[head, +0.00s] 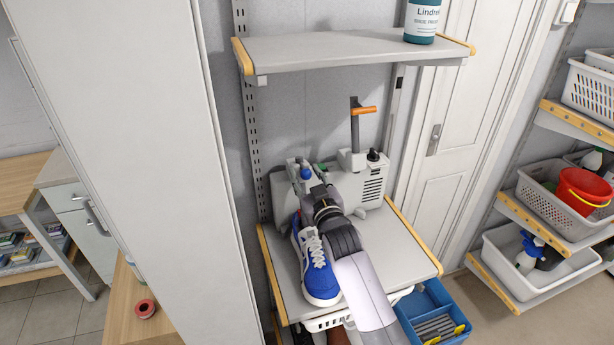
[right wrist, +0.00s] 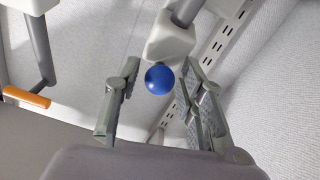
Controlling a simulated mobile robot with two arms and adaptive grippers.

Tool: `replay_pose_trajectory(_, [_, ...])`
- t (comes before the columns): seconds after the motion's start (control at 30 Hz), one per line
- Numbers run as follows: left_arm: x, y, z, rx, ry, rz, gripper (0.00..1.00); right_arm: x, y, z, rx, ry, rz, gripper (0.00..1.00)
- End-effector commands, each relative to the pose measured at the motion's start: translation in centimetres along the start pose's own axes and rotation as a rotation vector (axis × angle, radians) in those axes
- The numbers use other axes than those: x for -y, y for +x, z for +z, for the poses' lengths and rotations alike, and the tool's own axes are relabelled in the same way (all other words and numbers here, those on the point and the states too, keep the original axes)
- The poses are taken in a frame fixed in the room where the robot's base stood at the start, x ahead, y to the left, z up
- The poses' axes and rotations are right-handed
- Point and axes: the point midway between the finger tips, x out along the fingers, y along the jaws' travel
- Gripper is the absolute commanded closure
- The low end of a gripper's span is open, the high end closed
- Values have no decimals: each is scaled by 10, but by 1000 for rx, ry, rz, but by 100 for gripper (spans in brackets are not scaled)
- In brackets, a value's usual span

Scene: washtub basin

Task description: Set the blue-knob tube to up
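A pale grey machine (head: 373,187) with dark vent slots stands on the lower shelf. Its blue knob (head: 305,173) shows at its left side, beside my right gripper (head: 311,184). The blue knob (right wrist: 159,79) is round and sits on a white block (right wrist: 170,38) joined to a grey tube (right wrist: 187,11) in the right wrist view. My right gripper (right wrist: 157,86) is open, with one finger on each side of the knob and visible gaps. The gripper and arm hide much of the tube's lower part in the head view. My left gripper is not in view.
An upright dark tube with an orange handle (head: 364,110) stands right of the blue knob. A blue shoe (head: 318,268) lies by my right arm on the lower shelf (head: 405,262). An upper shelf (head: 340,52) holds a bottle (head: 422,22). A blue crate (head: 430,300) stands below.

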Motion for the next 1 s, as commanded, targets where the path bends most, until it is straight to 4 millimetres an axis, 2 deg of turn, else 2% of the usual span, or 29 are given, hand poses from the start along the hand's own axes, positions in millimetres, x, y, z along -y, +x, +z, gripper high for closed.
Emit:
replay_pose_trajectory(0.07, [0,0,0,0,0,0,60,0,0,0,0,0,0,71])
replay_pose_trajectory(0.5, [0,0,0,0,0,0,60,0,0,0,0,0,0,100])
replay_pose_trajectory(1.0, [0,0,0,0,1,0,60,0,1,0,-1,1,0,100])
